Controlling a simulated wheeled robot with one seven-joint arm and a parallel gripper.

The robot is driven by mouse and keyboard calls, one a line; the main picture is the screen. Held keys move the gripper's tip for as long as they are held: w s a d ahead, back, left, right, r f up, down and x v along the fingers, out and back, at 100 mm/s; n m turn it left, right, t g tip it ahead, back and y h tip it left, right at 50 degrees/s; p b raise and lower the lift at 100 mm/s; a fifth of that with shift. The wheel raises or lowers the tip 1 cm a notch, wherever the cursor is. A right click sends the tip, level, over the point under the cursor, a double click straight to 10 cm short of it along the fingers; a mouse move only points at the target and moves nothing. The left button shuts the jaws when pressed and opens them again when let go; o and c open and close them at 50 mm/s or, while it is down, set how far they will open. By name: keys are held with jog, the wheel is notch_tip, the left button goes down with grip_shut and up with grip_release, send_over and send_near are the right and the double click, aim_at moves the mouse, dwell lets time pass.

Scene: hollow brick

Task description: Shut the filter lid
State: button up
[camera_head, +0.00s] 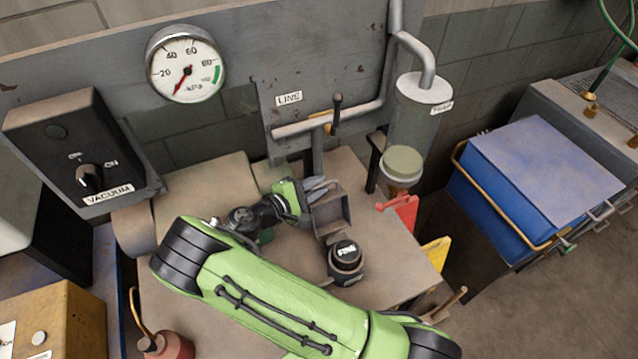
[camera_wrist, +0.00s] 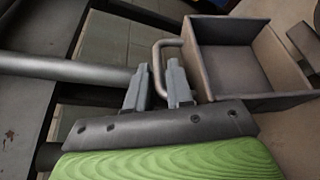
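A grey canister (camera_head: 420,110) with a pale top and a small label, too small to read surely but like "FILTER", hangs on the right of the back panel. A pale green round cap (camera_head: 403,163) sits below it. Which part is the filter lid I cannot tell. My gripper (camera_head: 318,187) is at an open-topped grey box (camera_head: 332,216) on the bench. In the wrist view, the fingers (camera_wrist: 159,82) are apart, with the bent bar handle (camera_wrist: 157,62) of the box (camera_wrist: 240,55) passing between them. Whether they touch it is unclear.
A black knob marked "FINE" (camera_head: 345,256) stands in front of the box. A pipe with a lever valve (camera_head: 335,115) runs behind. A vacuum switch box (camera_head: 75,150) is at left.

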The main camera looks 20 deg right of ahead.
jog(key=shift+w+d+f, duration=0.1)
jog(key=shift+w+d, duration=0.2)
jog(key=shift+d, duration=0.2)
grip_shut()
